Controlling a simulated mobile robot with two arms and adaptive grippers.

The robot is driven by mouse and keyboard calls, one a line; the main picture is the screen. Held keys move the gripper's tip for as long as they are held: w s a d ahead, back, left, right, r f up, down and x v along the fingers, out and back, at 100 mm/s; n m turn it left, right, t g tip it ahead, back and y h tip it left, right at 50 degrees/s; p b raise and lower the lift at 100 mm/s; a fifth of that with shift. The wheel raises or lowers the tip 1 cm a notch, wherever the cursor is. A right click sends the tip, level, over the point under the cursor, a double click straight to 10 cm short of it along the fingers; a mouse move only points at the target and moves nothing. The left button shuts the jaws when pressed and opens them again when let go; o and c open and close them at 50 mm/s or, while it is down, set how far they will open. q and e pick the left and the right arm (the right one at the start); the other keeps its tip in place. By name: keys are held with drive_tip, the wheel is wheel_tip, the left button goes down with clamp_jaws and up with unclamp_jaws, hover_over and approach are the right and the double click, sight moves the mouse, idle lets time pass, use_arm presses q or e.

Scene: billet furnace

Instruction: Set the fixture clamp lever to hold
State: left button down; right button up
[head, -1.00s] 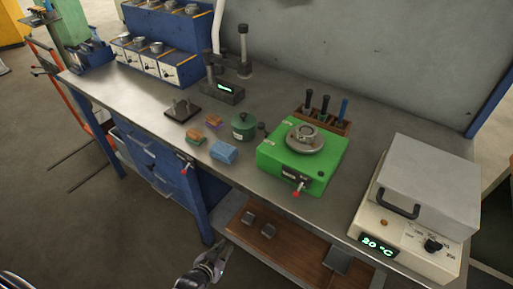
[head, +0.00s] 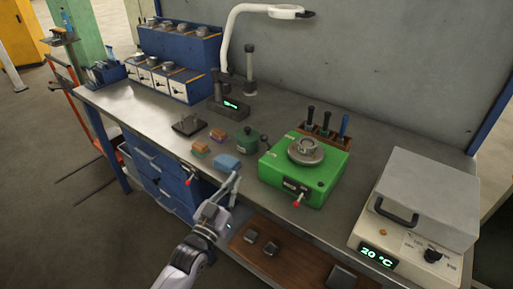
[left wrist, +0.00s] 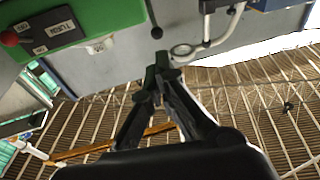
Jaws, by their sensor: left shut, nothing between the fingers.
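The green fixture (head: 303,170) stands on the bench, with a round metal part on top. Its clamp lever (head: 297,203), with a red knob, sticks out from the front beside a dark label plate. In the left wrist view the red knob (left wrist: 10,39) is at the upper left, beside a plate (left wrist: 58,29) reading "TURN"; other lettering is unclear. My left gripper (head: 235,180) is shut and empty at the bench's front edge, left of the lever and apart from it. Its closed fingers show in the left wrist view (left wrist: 161,62). My right gripper is not in view.
A blue block (head: 227,162) and a dark green pot (head: 247,139) sit near my left gripper. Another red-knobbed lever (head: 188,181) is at the bench edge further left. A heater box (head: 425,195) reading 20 °C stands right. A wooden shelf (head: 290,262) lies below.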

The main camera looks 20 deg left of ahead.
use_arm(q)
drive_tip(key=p, duration=0.3)
approach(268, 144)
wheel_tip(268, 144, up, 4)
drive_tip(key=w, duration=0.3)
drive_tip(key=shift+w+a+r, duration=0.25)
drive_tip(key=shift+w+a, duration=0.1)
drive_tip(key=shift+w, duration=0.3)
